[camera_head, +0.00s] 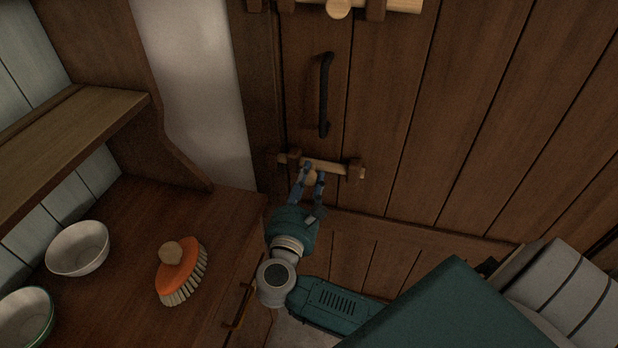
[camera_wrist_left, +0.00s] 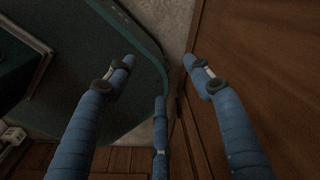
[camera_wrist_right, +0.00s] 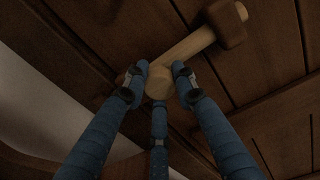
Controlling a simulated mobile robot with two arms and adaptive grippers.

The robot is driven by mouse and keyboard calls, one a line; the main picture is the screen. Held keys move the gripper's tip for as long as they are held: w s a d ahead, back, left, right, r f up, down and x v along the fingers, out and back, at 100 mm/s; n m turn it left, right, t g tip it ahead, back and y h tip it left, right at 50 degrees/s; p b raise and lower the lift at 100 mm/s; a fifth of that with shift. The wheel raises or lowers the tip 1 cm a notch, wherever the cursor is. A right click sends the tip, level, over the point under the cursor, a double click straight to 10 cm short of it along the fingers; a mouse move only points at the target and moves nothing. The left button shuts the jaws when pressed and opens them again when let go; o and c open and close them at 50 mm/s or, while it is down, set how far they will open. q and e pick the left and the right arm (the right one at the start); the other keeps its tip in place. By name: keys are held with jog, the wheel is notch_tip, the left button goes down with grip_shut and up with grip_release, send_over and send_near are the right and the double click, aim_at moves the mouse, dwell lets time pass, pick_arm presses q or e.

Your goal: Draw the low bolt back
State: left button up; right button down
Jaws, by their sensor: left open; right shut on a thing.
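The low bolt (camera_head: 328,166) is a pale wooden bar lying across the lower part of the plank door, held in dark wooden brackets. My right gripper (camera_head: 312,176) is at its round knob and shut on it. In the right wrist view the knob (camera_wrist_right: 159,82) sits between the blue fingers of my right gripper (camera_wrist_right: 158,80), and the bar (camera_wrist_right: 186,49) runs up to a bracket (camera_wrist_right: 226,22). My left gripper (camera_wrist_left: 160,70) shows only in its own wrist view. Its fingers are spread and empty.
A black door handle (camera_head: 325,95) is above the low bolt, and another pale bolt (camera_head: 400,4) is at the top. A counter (camera_head: 120,210) at left holds an orange brush (camera_head: 182,268) and bowls (camera_head: 78,248). A shelf (camera_head: 70,135) juts out above it.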

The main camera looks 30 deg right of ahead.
aim_at(333, 171)
jog(key=shift+s+d+f+b, duration=0.2)
jog(key=shift+s+f+b, duration=0.05)
jog(key=shift+s+b, duration=0.1)
jog(key=s+d, duration=0.1)
jog(key=s+d+b, duration=0.1)
jog(key=s, duration=0.1)
jog(key=shift+d+r, duration=0.2)
jog(key=shift+d, duration=0.15)
jog(key=c, duration=1.7)
grip_release()
jog(key=o, duration=0.3)
jog(key=shift+s+d, duration=0.15)
